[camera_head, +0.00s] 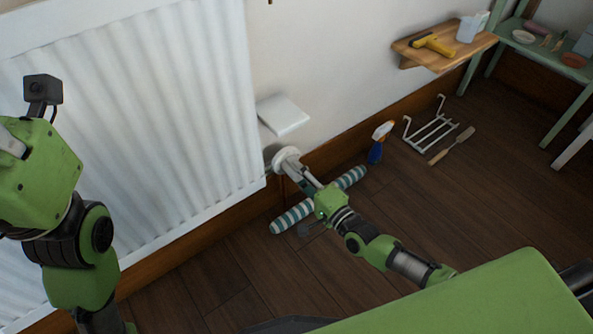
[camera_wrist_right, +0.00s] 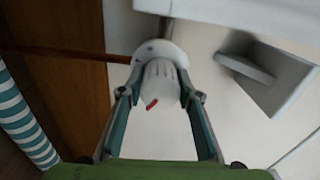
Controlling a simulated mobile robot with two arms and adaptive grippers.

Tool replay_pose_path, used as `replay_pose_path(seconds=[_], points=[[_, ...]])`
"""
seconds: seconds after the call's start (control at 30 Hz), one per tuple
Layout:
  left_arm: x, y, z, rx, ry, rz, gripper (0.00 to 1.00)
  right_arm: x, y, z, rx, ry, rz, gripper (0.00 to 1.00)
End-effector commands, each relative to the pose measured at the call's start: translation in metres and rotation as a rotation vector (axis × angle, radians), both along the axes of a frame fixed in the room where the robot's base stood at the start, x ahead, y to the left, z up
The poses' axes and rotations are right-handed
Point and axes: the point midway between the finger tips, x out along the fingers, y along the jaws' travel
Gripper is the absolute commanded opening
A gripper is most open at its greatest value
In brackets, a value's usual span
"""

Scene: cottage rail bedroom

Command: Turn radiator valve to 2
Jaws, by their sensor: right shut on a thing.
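The white radiator valve (camera_head: 284,153) sits at the lower right corner of the white radiator (camera_head: 130,110). In the right wrist view, the valve's ribbed knob (camera_wrist_right: 160,82) has a small red mark, at its lower left in the picture. Its numbers cannot be read. My right gripper (camera_wrist_right: 160,95) is shut on the knob, one finger on each side. In the head view, my right gripper (camera_head: 292,168) reaches the valve from the lower right and partly hides it. My left arm is at the left edge, but its gripper fingers do not show.
A striped draught roll (camera_head: 290,217) lies on the floor under my right arm. A white wall shelf (camera_head: 283,114) is just above the valve. A blue spray bottle (camera_head: 376,150), a white rack (camera_head: 432,132) and a wooden-handled brush (camera_head: 452,146) are to the right.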

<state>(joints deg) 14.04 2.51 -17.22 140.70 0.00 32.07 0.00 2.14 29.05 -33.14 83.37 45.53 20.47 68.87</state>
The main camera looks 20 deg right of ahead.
Motion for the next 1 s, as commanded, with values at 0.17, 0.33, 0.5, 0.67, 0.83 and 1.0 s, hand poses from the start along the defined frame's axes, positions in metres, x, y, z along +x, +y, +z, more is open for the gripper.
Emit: replay_pose_path(seconds=[0.17, 0.33, 0.5, 0.67, 0.83, 1.0], points=[[0.000, 0.000, 0.000, 0.000, -0.001, 0.000, 0.31, 0.000, 0.000, -0.001, -0.002, 0.002, 0.000, 0.49], [0.000, 0.000, 0.000, 0.000, -0.001, 0.001, 0.31, 0.000, 0.000, 0.000, -0.002, 0.000, 0.000, 0.49], [-0.003, 0.001, 0.001, -0.002, -0.008, 0.001, 0.31, -0.002, -0.001, 0.000, -0.002, 0.000, 0.000, 0.49], [-0.002, 0.001, 0.001, -0.002, -0.005, 0.000, 0.31, -0.018, -0.006, -0.002, -0.002, 0.003, 0.001, 0.49], [-0.001, 0.001, 0.000, -0.002, -0.003, 0.001, 0.31, -0.050, -0.018, -0.002, -0.004, 0.004, 0.001, 0.49], [-0.001, 0.001, 0.000, -0.002, -0.002, 0.001, 0.31, -0.082, -0.030, -0.002, -0.004, 0.005, 0.001, 0.49]])
